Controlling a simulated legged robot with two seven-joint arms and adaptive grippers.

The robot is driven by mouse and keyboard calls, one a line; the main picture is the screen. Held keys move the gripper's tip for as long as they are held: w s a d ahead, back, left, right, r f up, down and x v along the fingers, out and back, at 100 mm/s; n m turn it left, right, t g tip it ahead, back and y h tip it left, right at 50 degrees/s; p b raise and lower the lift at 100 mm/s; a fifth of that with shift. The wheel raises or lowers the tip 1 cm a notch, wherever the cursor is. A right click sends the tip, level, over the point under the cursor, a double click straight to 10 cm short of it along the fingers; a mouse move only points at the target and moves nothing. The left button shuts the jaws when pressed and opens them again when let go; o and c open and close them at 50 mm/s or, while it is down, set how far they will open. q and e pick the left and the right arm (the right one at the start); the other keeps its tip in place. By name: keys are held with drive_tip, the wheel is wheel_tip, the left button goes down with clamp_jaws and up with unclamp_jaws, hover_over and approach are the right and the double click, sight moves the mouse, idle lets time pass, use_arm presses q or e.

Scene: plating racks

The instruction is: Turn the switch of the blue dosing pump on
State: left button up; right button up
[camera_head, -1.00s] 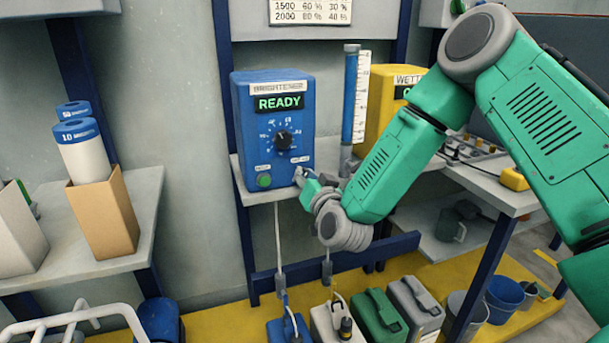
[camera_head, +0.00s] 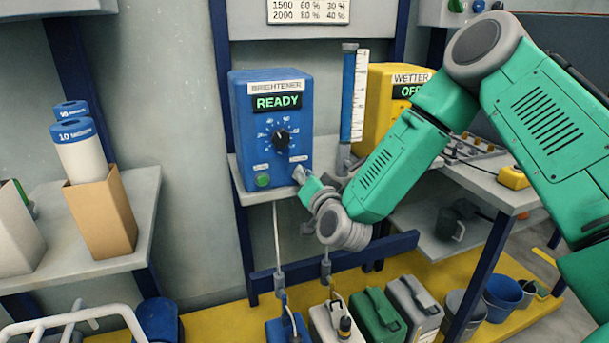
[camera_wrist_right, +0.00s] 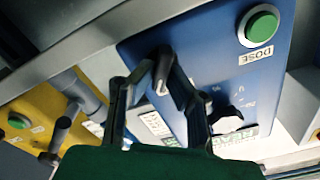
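The blue dosing pump (camera_head: 270,130), labelled BRIGHTENER, stands on a shelf and its display reads READY. Its black switch (camera_wrist_right: 172,80) is at a corner of the front panel in the right wrist view. In the head view my gripper covers the switch area at the panel's lower right. My right gripper (camera_head: 304,178) is at that corner. In the wrist view its two fingers (camera_wrist_right: 165,75) lie on either side of the switch, tips close to it; whether they press on it is unclear. My left gripper is out of view.
The pump has a central dial (camera_head: 281,138) and a green DOSE button (camera_wrist_right: 258,25). Several canisters (camera_head: 378,318) stand below. A cardboard box (camera_head: 103,215) is left.

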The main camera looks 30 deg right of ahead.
drive_tip(key=o, duration=0.4)
drive_tip(key=shift+s+a+f, duration=0.1)
drive_tip(key=shift+f, duration=0.45)
drive_tip(key=shift+r, duration=0.25)
drive_tip(key=v, duration=1.1)
drive_tip(key=shift+s, duration=0.35)
drive_tip(key=shift+f, duration=0.1)
